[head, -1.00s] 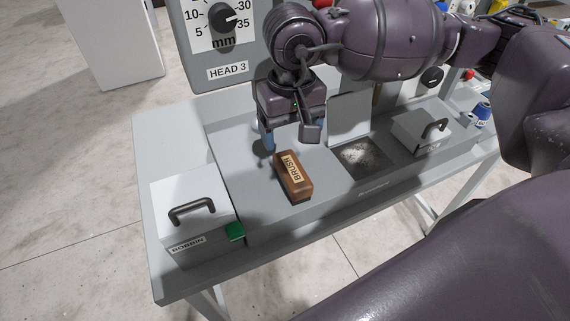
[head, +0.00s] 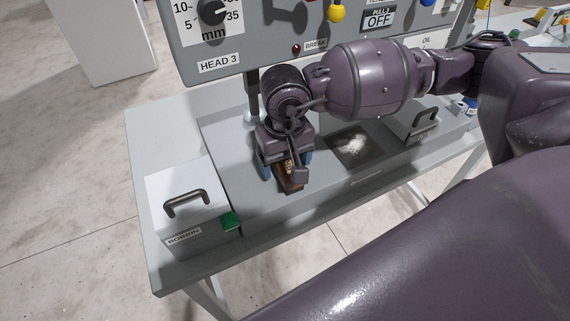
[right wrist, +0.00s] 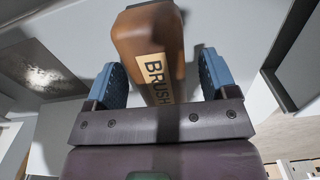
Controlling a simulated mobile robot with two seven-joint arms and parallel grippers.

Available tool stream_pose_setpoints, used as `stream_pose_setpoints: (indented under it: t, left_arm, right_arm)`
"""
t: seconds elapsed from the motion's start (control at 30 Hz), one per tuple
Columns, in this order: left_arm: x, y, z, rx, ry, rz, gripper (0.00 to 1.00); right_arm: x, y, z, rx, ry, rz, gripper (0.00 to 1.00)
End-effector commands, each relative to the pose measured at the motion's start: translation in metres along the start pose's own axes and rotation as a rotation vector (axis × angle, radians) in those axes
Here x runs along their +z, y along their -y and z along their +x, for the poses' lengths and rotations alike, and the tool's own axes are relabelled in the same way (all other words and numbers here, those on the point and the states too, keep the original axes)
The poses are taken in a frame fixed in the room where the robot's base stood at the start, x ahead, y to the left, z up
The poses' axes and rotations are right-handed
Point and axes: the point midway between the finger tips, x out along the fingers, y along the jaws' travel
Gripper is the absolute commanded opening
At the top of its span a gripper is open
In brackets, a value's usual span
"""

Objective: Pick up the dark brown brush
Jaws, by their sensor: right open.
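The dark brown brush (head: 291,184) lies on the grey tabletop, mostly hidden under my right gripper in the head view. In the right wrist view the brush (right wrist: 152,40) shows its brown body and a tan label reading BRUSH. My right gripper (head: 286,170) is over the brush. Its two blue fingers stand on either side of the brush in the right wrist view (right wrist: 162,75), open, with a gap showing on each side. My left gripper is not in view.
A recess with white fluff (head: 350,146) and another handled lid (head: 413,122) are at right. The HEAD 3 panel (head: 270,45) rises behind.

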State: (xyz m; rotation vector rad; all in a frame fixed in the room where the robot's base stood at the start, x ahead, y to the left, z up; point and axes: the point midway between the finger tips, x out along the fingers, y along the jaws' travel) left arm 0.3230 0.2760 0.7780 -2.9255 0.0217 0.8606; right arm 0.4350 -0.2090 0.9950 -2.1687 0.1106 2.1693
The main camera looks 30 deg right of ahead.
Motion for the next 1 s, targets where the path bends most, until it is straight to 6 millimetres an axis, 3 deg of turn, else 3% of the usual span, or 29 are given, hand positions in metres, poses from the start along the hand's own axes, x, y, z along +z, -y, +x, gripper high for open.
stream_pose_setpoints:
  t: [0.17,0.53,0.83,1.0]
  left_arm:
    - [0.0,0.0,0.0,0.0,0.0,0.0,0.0]
    - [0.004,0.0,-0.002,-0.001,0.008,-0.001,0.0]
    - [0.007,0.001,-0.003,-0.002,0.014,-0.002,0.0]
    - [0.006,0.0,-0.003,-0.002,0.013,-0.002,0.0]
  right_arm:
    - [0.0,0.0,0.0,0.0,0.0,0.0,0.79]
    - [0.0,0.0,0.0,0.0,0.0,0.0,0.23]
    - [0.0,0.0,-0.004,0.0,-0.002,0.0,0.23]
    - [-0.001,0.0,-0.024,-0.001,-0.006,-0.002,0.23]
